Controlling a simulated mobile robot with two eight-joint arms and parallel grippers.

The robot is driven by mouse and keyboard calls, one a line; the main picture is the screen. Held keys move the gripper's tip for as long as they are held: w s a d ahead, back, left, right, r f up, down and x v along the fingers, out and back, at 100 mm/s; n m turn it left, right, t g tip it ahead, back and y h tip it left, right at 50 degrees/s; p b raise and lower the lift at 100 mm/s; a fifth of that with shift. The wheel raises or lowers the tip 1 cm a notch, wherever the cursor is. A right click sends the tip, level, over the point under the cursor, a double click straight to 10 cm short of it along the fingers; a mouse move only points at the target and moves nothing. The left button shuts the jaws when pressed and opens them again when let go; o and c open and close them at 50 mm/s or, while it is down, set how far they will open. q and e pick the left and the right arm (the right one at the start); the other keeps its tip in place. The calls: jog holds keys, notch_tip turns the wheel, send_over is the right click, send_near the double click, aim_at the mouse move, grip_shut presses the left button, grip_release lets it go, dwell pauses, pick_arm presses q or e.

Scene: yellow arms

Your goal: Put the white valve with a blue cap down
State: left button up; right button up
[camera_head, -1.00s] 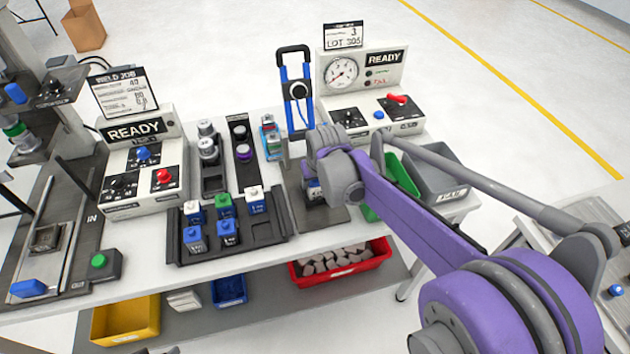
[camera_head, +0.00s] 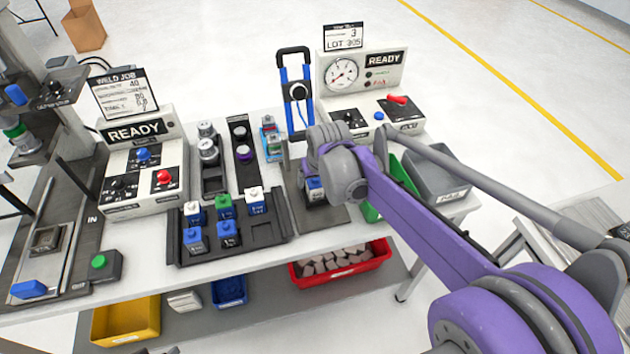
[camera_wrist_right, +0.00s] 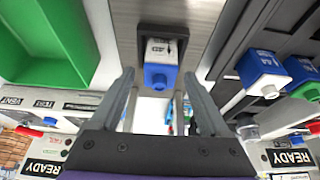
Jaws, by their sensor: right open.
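The white valve with a blue cap (camera_wrist_right: 160,62) stands in a dark holder on the grey fixture plate (camera_wrist_right: 205,22) in the right wrist view. In the head view the valve (camera_head: 315,189) is partly hidden by my right wrist. My right gripper (camera_wrist_right: 159,76) is open. Its fingertips lie either side of the blue cap in the picture, with a gap visible on both sides; how far the valve reaches between them I cannot tell. My left gripper is not in view.
A dark tray (camera_head: 268,232) with several blue, white and green valves is left of the fixture. Green (camera_head: 372,212) and grey (camera_head: 436,178) bins stand at right.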

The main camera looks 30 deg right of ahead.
jog(key=d+v, duration=0.1)
jog(key=v, duration=0.8)
jog(key=s+a+f+n, duration=0.1)
jog(key=s+a+f, duration=0.4)
jog(key=s, duration=0.3)
jog(key=s+a+f+n+t+y, duration=0.1)
jog(key=s+a+f, duration=0.4)
jog(key=s, duration=0.4)
jog(key=shift+s+a+f+n+p, duration=0.2)
jog(key=shift+s+f+n+p, duration=0.15)
jog(key=shift+f, duration=0.5)
